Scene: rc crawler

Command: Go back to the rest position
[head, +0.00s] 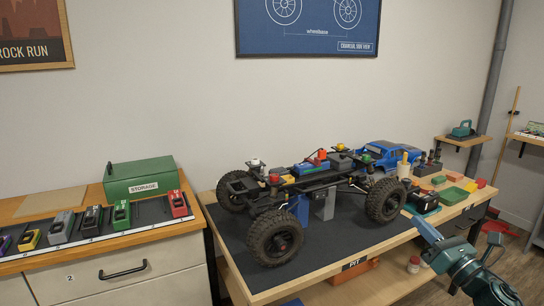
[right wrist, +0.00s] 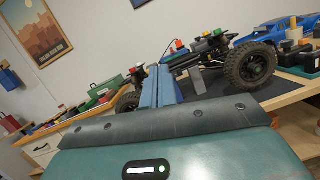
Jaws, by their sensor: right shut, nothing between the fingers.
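My right gripper (head: 424,226) is at the right front of the workbench in the head view, its blue fingers pointing up and left near the bench's front edge. It is shut and empty. In the right wrist view its blue fingers (right wrist: 157,85) lie side by side, pointing toward the crawler. The RC crawler chassis (head: 310,180) sits on a stand on the dark mat, apart from the gripper. A small blue sliver (head: 293,302) at the bottom edge of the head view may be my left fingertip; the rest of that arm is hidden.
The workbench (head: 350,267) has a wooden front edge. A blue car body (head: 375,153), a dark battery-like box (head: 424,201) and coloured trays (head: 453,195) stand at its right. A left cabinet holds a green storage box (head: 142,180) and several small packs. Floor shows at far right.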

